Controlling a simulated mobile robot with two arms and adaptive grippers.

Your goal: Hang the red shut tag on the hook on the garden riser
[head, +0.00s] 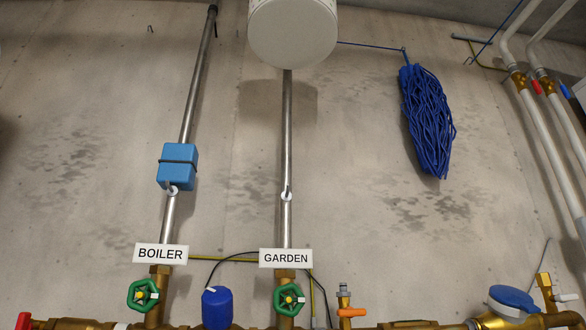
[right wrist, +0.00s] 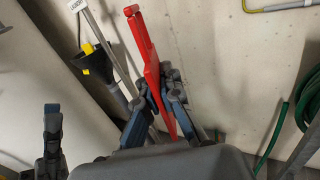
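The garden riser (head: 286,140) is a thin metal pipe in the head view, with a GARDEN label (head: 286,258) low on it. What looks like my left gripper (right wrist: 52,130) stands at the left of that view, seen edge-on. Neither gripper shows in the head view.
The boiler riser (head: 187,105) at left has a similar collar and a blue box. Green valve wheels (head: 289,299) sit below the labels. Blue rope (head: 427,120) hangs at right. The wall beside the hook is clear.

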